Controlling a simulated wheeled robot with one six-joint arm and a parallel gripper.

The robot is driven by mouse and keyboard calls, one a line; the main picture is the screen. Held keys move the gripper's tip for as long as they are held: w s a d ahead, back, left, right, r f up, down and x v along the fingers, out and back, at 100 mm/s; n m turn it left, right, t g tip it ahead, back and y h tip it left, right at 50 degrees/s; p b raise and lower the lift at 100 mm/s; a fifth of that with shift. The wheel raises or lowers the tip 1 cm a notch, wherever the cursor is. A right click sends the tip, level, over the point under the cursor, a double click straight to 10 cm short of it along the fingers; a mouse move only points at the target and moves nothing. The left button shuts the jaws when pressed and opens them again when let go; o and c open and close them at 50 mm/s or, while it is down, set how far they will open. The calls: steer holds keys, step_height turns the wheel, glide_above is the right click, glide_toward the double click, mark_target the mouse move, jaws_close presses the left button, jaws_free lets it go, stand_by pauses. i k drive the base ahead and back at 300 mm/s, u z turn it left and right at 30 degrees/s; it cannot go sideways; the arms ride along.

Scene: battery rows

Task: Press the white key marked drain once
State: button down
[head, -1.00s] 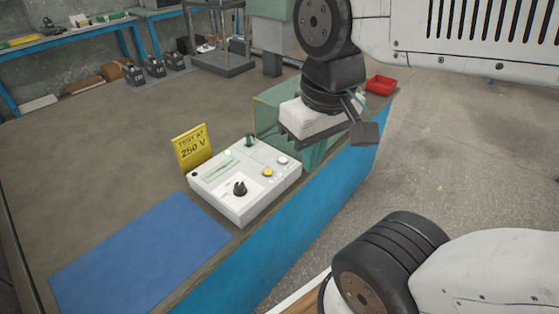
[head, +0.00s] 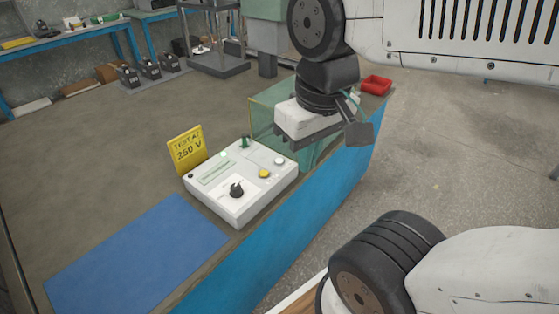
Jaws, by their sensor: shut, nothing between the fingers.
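A white tester box (head: 211,211) stands on the grey-brown bench top. On its top are a round white key (head: 280,161), a yellow key (head: 264,173) beside it, a black rotary knob (head: 236,189) and a small display strip (head: 217,172). The lettering by the keys is too small to read. My gripper (head: 287,147) is shut and empty, above and a little right of the white key in the picture, apart from it. Its fingertips are hard to make out against the greenish clear box behind.
A greenish clear box (head: 262,118) stands just behind the tester. A yellow "TEST AT 250 V" sign (head: 187,150) stands at its left. A blue mat (head: 135,255) lies in front. A red tray (head: 376,85) is at the bench's far right end. The bench's left middle is clear.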

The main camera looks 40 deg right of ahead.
mark_target(278, 161)
steer(key=z, duration=2.4)
steer(key=k, duration=0.35)
steer(key=u, duration=1.15)
